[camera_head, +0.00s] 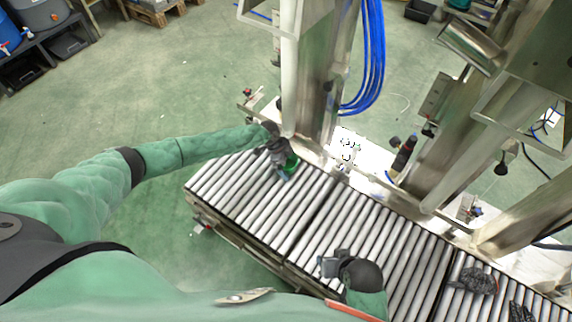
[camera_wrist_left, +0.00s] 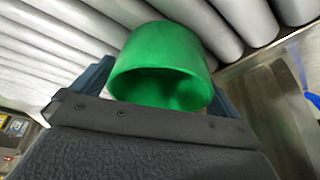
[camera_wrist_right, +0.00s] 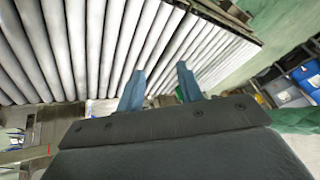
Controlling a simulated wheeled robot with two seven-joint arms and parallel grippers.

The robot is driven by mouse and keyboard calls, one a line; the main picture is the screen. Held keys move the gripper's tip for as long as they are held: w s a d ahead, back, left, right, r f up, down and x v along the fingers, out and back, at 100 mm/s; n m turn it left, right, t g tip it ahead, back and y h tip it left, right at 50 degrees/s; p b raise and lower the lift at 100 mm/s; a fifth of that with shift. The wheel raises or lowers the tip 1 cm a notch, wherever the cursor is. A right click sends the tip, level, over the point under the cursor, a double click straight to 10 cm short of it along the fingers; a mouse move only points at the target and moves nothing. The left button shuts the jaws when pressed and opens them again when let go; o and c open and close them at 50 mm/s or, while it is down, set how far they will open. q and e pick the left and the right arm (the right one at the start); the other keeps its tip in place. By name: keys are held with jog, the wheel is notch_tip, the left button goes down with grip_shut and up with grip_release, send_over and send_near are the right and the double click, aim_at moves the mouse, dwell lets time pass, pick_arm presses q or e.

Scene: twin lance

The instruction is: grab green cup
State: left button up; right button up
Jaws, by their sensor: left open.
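The green cup (camera_head: 291,162) is on the roller conveyor (camera_head: 232,190), near its far edge, partly hidden by my left gripper (camera_head: 284,174). In the left wrist view the green cup (camera_wrist_left: 163,62) sits between the two blue fingers of my open left gripper (camera_wrist_left: 158,85), with its open mouth facing the camera. Whether the fingers touch it I cannot tell. My right gripper (camera_head: 328,266) is over the near side of the conveyor. In the right wrist view my right gripper (camera_wrist_right: 160,85) has its blue fingers apart with nothing between them.
A steel column with blue cables (camera_head: 371,60) stands just behind the conveyor near the cup. A black bottle-like object (camera_head: 404,153) is on the machine frame. Dark mesh-like items (camera_head: 478,281) lie on the rollers at the right. The rollers between my grippers are clear.

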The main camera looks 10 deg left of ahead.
pick_arm(q)
jog(key=c, duration=0.9)
jog(key=shift+c, duration=0.2)
